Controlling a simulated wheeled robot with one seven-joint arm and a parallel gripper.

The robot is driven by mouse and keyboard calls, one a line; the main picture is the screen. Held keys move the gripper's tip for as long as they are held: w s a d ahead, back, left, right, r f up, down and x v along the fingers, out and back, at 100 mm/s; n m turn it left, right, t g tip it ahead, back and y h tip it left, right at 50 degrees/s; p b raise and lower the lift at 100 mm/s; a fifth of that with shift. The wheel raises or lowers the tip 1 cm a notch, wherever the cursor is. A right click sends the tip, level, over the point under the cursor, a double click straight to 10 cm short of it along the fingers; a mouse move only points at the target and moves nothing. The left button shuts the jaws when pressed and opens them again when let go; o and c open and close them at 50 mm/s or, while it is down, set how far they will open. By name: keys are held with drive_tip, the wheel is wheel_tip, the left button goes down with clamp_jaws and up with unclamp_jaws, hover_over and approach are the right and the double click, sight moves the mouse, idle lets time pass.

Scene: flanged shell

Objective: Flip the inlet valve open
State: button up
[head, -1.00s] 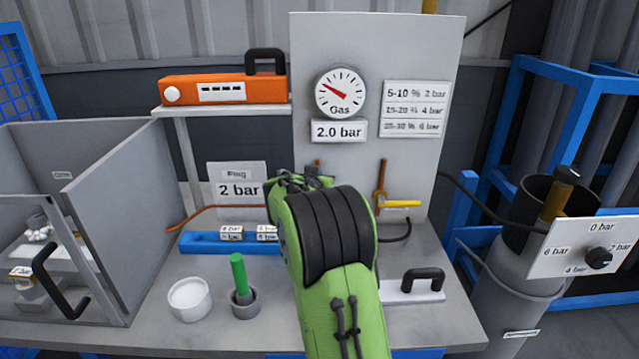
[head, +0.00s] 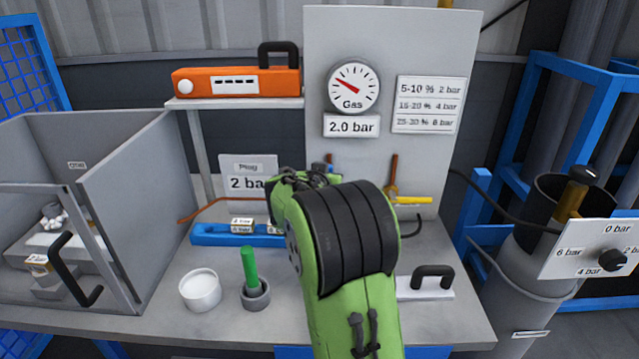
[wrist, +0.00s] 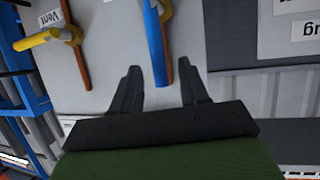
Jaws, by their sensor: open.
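A valve with a blue lever (wrist: 155,50) hangs on the grey panel in the wrist view, beside an orange-brown pipe (wrist: 169,70). The lever runs roughly along the pipe. No label naming it is readable. My gripper (wrist: 159,67) is open, with its dark fingers to either side of the lever's end in the picture; I see no clear contact. In the head view my green arm hides the gripper and most of this valve; only a bit of blue (head: 318,167) shows. A second valve with a yellow lever (head: 414,200), lying across its pipe, is labelled "Vent" in the wrist view.
A pressure gauge (head: 353,87) and a "2.0 bar" sign (head: 351,126) are on the panel above. A green-handled tool in a cup (head: 254,290), a white jar (head: 200,290) and a black-handled plate (head: 426,290) stand on the bench. An open grey box (head: 125,200) is at left.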

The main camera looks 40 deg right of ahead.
drive_tip(key=v, duration=1.1)
drive_tip(key=shift+s+a+r+p, duration=0.2)
drive_tip(key=shift+s+p, duration=0.05)
drive_tip(key=shift+p, duration=0.15)
